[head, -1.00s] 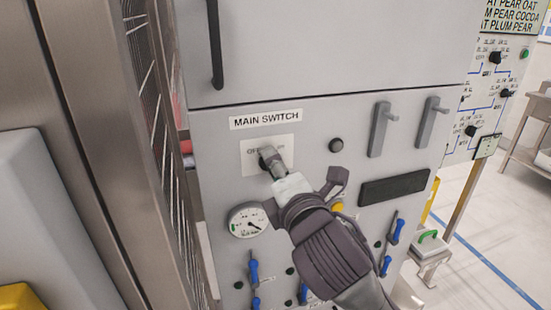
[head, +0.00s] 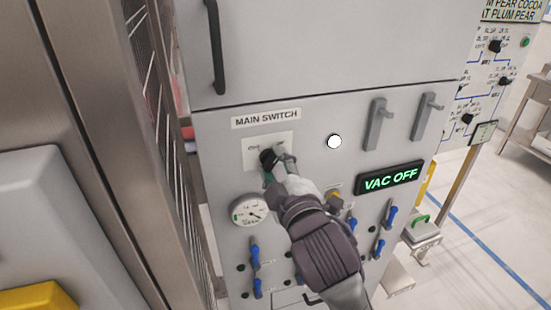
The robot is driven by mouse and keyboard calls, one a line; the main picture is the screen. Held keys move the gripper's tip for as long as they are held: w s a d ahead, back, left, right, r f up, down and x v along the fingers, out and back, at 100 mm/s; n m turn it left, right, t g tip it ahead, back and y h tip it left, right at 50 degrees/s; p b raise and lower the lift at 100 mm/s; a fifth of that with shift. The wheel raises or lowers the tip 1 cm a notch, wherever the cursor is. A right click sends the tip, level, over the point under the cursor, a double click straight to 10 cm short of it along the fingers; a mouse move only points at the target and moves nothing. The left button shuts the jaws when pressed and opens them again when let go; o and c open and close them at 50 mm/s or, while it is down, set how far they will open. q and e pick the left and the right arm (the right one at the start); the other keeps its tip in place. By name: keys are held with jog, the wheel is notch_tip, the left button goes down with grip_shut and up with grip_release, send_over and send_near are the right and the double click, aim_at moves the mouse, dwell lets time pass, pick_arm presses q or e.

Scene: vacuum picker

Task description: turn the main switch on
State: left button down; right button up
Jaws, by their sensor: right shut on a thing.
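The main switch (head: 268,157) is a black rotary knob on a pale plate (head: 256,142) on the grey cabinet front, under the "MAIN SWITCH" label (head: 266,118). My right gripper (head: 277,166) is shut on the knob and hides part of it and of the plate's lettering. A round lamp (head: 334,141) right of the switch glows white. The display (head: 390,178) lower right is lit and reads "VAC OFF" in green. My left gripper does not show.
A round gauge (head: 249,212) sits below left of the switch. Blue-handled valves (head: 254,256) line the lower panel. Two grey latches (head: 378,124) are at upper right. A mesh guard (head: 150,90) stands close on the left.

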jog(key=shift+m+p, duration=0.4)
jog(key=shift+m, duration=0.7)
jog(key=o, duration=1.2)
jog(key=shift+a, duration=0.1)
jog(key=shift+c, duration=0.2)
jog(key=shift+s, duration=0.2)
jog(key=v, duration=0.7)
